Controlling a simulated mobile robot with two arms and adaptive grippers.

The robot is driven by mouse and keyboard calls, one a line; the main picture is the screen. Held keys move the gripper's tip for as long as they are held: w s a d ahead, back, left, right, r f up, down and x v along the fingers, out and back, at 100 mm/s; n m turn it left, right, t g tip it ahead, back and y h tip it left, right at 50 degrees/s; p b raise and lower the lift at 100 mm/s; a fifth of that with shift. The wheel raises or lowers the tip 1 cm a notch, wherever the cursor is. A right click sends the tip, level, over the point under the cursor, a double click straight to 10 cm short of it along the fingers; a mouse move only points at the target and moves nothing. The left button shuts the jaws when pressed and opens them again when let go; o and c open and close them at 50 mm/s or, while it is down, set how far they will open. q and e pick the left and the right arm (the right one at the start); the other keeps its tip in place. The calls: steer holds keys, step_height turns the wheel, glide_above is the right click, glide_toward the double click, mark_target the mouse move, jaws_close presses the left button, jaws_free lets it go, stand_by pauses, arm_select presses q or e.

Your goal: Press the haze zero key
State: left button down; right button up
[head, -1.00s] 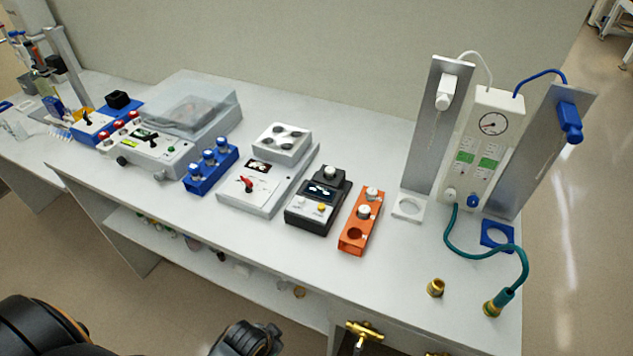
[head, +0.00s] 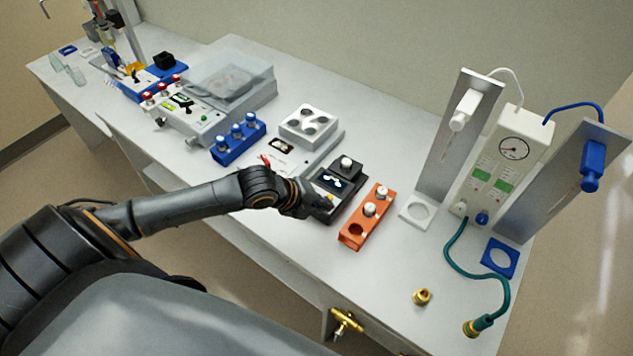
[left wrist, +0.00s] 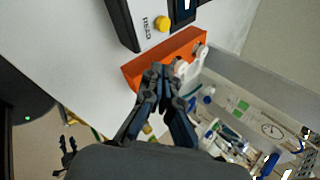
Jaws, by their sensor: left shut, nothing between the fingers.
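The black meter (head: 352,189) with a lit display stands mid-bench in the head view. My left arm reaches over its front, and the left gripper (head: 322,206) hides its front keys there. In the left wrist view the meter's pale front panel (left wrist: 150,40) is at the top, with a round yellow key (left wrist: 163,24) and small lettering beside it that I cannot read surely. My left gripper (left wrist: 160,80) is shut and empty. Its fingertips show below the yellow key, over the orange block's edge in the picture; I see no contact with a key.
An orange block (head: 354,234) with white-capped vials stands right of the meter. Farther right are the gauge unit (head: 510,165), a teal hose (head: 462,268) and a brass fitting (head: 422,296).

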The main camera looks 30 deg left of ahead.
arm_select(q)
steer(key=w+a+r+m+t, duration=0.1)
steer(key=w+a+r+m, duration=0.4)
steer(key=a+r+m, duration=0.1)
steer(key=shift+w+a+r+m+p, duration=0.3)
steer(key=shift+w+a+r+m, duration=0.1)
steer(key=shift+a+r, duration=0.45)
arm_select(e)
steer(key=shift+w+d+r, duration=0.45)
steer(key=shift+w+d, duration=0.05)
steer(key=shift+w, duration=0.2)
arm_select(q)
steer(key=shift+f, duration=0.1)
arm_select(e)
steer(key=shift+d, duration=0.1)
arm_select(q)
steer(key=shift+f, duration=0.2)
arm_select(e)
steer(key=shift+d+f, duration=0.1)
arm_select(q)
step_height(320, 180, down, 7)
steer(key=b, duration=0.6)
steer(key=shift+f+b, duration=0.55)
steer(key=shift+f, duration=0.2)
arm_select(e)
step_height(320, 180, down, 7)
steer(key=shift+a, duration=0.25)
steer(key=shift+d, duration=0.15)
